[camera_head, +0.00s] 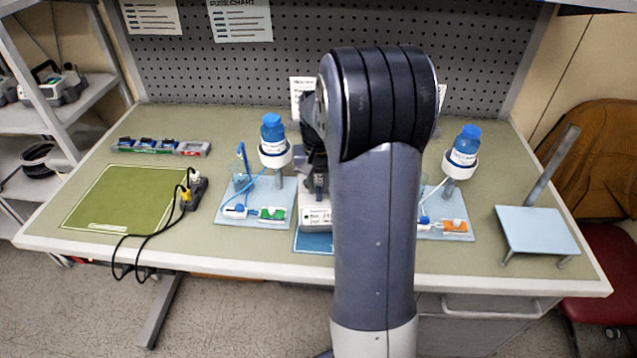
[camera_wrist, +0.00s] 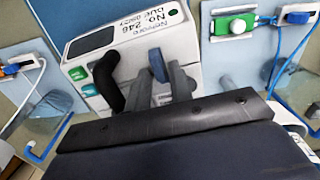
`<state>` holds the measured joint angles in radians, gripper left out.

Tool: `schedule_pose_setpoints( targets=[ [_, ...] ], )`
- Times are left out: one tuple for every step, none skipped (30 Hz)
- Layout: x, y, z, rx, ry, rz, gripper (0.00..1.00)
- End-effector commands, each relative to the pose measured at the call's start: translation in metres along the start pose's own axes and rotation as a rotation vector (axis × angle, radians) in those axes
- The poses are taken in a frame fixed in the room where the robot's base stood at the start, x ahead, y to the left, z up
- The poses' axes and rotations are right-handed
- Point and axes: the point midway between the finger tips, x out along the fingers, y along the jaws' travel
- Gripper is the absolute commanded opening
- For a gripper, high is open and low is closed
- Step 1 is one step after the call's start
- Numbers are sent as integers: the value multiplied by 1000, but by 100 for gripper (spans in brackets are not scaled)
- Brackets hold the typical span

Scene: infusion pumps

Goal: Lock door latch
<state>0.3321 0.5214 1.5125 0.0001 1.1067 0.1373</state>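A white pump (camera_wrist: 205,45) with a label reading "No 246" fills the middle of the wrist view. In the head view the pump (camera_head: 317,215) is partly hidden behind my arm. On its face are a black curved handle (camera_wrist: 107,80), a blue latch-like piece (camera_wrist: 157,65) and small green buttons. My gripper (camera_wrist: 163,85) reaches over the pump's face; its grey fingers are close to the blue piece. Whether they touch or grip it is unclear. In the head view my gripper is mostly hidden by the arm. I cannot tell whether the door is fully closed.
A green mat (camera_head: 125,200), a black-corded plug and a small tray rack (camera_head: 160,147) lie left. A pale stand (camera_head: 540,230) is right.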

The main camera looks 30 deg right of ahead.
Motion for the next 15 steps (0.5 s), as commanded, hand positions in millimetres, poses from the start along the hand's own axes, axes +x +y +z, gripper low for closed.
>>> schedule_pose_setpoints(
  targets=[
    [0, 0, 0, 0, 0, 0, 25],
    [0, 0, 0, 0, 0, 0, 28],
    [0, 0, 0, 0, 0, 0, 31],
    [0, 0, 0, 0, 0, 0, 32],
    [0, 0, 0, -1, 0, 0, 32],
    [0, 0, 0, -1, -1, 0, 32],
    [0, 0, 0, -1, -1, 0, 32],
    [0, 0, 0, -1, -1, 0, 32],
    [0, 0, 0, -1, -1, 0, 32],
    [0, 0, 0, -1, -1, 0, 32],
    [-1, 0, 0, -1, 0, 0, 32],
    [-3, 0, 0, -1, 1, 0, 32],
    [-5, 0, 0, -1, 2, 0, 32],
    [-8, 0, -1, -1, 2, 0, 32],
    [-13, 0, -1, -1, 2, 0, 32]
  ],
)
